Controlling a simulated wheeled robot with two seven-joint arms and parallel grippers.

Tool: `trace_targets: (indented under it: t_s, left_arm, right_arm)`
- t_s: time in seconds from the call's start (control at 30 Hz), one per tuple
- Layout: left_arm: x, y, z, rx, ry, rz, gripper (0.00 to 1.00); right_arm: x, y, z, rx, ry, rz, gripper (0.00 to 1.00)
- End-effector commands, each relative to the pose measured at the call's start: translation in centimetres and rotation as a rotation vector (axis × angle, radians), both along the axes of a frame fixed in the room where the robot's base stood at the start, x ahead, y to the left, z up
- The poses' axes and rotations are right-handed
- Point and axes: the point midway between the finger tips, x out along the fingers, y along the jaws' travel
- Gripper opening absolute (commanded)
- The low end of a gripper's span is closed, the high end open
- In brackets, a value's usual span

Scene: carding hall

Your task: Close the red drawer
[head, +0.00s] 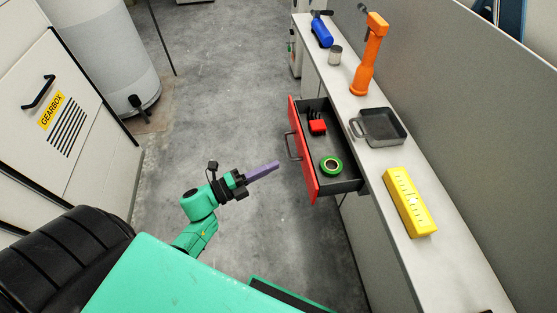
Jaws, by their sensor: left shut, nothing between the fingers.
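The red drawer (301,151) stands pulled out from the grey counter, with its red front and dark handle facing left. Inside it lie a green tape roll (331,166) and a red object with black parts (317,126). My left gripper (276,165) is shut and empty, its purple fingers together. It is over the floor to the left of the drawer front, pointing right toward it, with a small gap in the picture between the fingertips and the front. My right gripper is not in view.
On the counter (417,255) stand a yellow box (409,202), a dark square pan (382,127), an orange tool (369,58), a small jar (335,56) and a blue canister (321,32). A gearbox cabinet (70,110) is at left. The floor (235,90) between is clear.

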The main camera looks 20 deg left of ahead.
Motion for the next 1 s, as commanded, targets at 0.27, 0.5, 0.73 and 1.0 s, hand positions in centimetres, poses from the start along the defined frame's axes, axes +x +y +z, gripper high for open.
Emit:
trace_targets:
  t_s: [0.27, 0.5, 0.73, 1.0]
  left_arm:
    - [2.1, -1.7, 0.1, -0.001, 0.002, 0.001, 0.00]
    - [2.1, -1.7, 0.1, -0.001, 0.002, 0.000, 0.00]
    - [3.4, -3.8, 0.0, -0.004, -0.002, -0.001, 0.00]
    - [7.5, -10.1, -0.2, -0.005, -0.003, -0.001, 0.00]
  right_arm:
    - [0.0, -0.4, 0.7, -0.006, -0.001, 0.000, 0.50]
    - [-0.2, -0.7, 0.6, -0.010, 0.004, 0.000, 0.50]
    - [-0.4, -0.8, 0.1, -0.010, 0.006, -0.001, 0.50]
    - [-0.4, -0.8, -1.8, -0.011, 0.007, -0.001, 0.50]
